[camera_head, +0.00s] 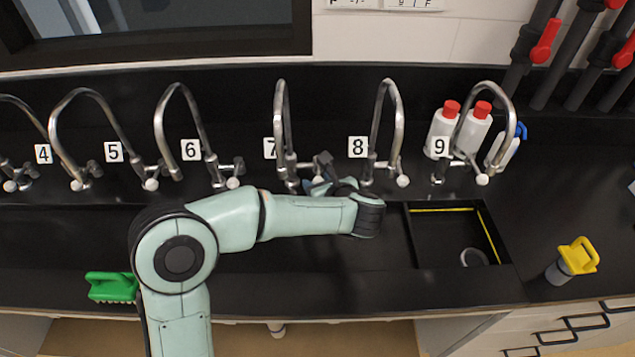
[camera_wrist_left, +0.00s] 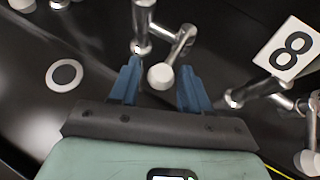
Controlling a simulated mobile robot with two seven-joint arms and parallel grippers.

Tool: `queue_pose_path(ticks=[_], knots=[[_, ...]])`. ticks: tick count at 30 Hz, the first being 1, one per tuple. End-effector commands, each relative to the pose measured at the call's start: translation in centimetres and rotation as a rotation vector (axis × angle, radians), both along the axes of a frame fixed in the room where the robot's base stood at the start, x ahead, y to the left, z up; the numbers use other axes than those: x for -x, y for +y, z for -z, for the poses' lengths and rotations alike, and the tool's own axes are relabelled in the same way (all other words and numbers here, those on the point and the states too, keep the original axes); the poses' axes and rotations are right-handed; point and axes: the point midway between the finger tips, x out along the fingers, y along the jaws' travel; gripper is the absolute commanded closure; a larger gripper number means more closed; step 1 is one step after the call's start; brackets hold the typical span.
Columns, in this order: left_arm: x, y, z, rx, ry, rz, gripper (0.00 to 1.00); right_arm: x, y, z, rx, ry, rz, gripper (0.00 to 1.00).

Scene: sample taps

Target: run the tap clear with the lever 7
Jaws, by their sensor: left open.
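Tap 7 (camera_head: 282,125) is a curved steel tap beside the label 7 (camera_head: 270,148) in the head view. My left gripper (camera_head: 318,184) is at its base, and my wrist hides part of this spot. In the left wrist view my gripper (camera_wrist_left: 158,69) is open, with two blue fingers spread apart. The steel tap body (camera_wrist_left: 143,25) stands just beyond the fingers. Its lever (camera_wrist_left: 183,40) ends in a white knob (camera_wrist_left: 160,76) that lies between the fingers, with gaps visible on both sides. My right gripper is not in view.
Tap 8 (camera_head: 383,125) stands close on the right, and tap 6 (camera_head: 185,125) on the left. A sink basin (camera_head: 412,235) is at the right. White bottles (camera_head: 442,132) stand behind tap 9.

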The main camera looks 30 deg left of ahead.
Motion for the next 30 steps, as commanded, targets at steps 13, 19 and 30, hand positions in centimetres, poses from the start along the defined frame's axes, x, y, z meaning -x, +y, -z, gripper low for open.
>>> queue_pose_path(ticks=[13,19,30], knots=[[-0.2,0.3,0.2,0.000,0.000,0.001,0.53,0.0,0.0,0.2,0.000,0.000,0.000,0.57],[0.6,-1.0,-0.7,0.000,-0.002,0.003,0.53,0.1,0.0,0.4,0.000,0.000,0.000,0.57],[2.9,-4.2,-3.0,0.000,-0.002,0.003,0.53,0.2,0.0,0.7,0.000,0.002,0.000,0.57]])
